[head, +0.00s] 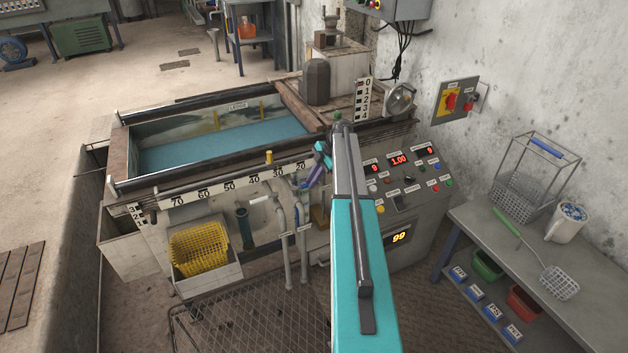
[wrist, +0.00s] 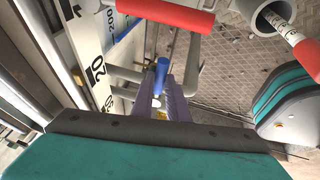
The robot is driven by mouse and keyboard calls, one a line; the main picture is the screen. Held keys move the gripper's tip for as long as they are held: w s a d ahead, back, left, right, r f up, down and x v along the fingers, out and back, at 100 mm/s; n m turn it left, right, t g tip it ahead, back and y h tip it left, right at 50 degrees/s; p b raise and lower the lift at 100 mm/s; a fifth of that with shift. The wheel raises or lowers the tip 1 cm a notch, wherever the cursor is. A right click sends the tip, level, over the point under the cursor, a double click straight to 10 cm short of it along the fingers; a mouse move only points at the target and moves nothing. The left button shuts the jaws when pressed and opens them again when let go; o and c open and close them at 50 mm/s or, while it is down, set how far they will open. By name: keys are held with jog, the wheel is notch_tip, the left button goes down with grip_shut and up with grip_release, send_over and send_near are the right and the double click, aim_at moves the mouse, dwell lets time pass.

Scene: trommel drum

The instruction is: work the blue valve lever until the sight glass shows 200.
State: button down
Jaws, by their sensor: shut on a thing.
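The blue valve lever (wrist: 161,72) shows in the wrist view as a short blue handle. My gripper (wrist: 172,98), with purple fingers, is shut on it. In the head view my gripper (head: 318,172) is beside the pipes at the right end of the tank front, and my arm partly hides that area. A white scale marked 200 (wrist: 110,20) with a blue strip along it stands at the upper left in the wrist view. It may be the sight glass, but its level cannot be read.
A red handle (wrist: 170,14) crosses the top of the wrist view, close to the lever. Grey pipes (head: 286,240) stand below the numbered rail (head: 225,190). A yellow basket (head: 198,250) is to the left. The control panel (head: 410,175) is right of my arm.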

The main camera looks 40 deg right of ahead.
jog(key=c, duration=1.8)
grip_release()
jog(key=shift+s+d+r, duration=0.1)
jog(key=shift+s+d, duration=0.15)
jog(key=shift+d, duration=0.15)
jog(key=shift+o, duration=0.3)
jog(key=shift+w+a, duration=0.1)
jog(key=shift+a, duration=0.1)
jog(key=v, duration=1.3)
jog(key=shift+r, duration=0.3)
